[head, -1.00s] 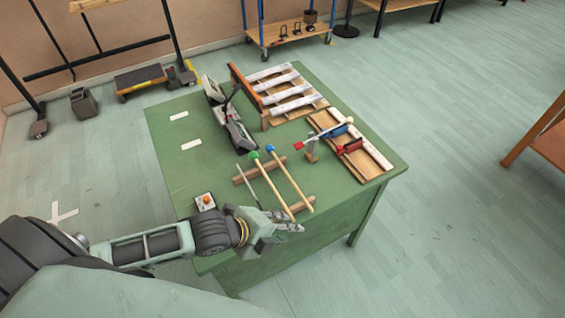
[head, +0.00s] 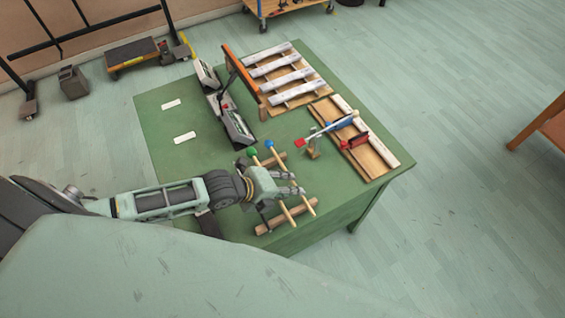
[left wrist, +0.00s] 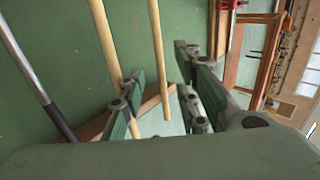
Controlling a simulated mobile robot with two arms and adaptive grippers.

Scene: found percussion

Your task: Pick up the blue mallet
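The blue mallet (head: 269,145) has a blue head and a pale wooden shaft. It lies beside a green-headed mallet (head: 251,152) across two wooden bars (head: 272,223) on the green table. My left gripper (head: 296,183) is over the shafts and hides part of them. In the left wrist view its two fingers (left wrist: 160,85) are spread, with a wooden shaft (left wrist: 158,50) between them, apparently the blue mallet's. The other wooden shaft (left wrist: 103,35) passes behind the left finger. Contact is not clear. My right gripper is not in view.
A metal rod (left wrist: 35,80) lies left of the shafts in the left wrist view. A small stand with a red-tipped stick (head: 312,145) and a wooden tray (head: 374,160) are to the right. Pedals (head: 232,122) and a slatted wooden instrument (head: 290,75) stand farther back.

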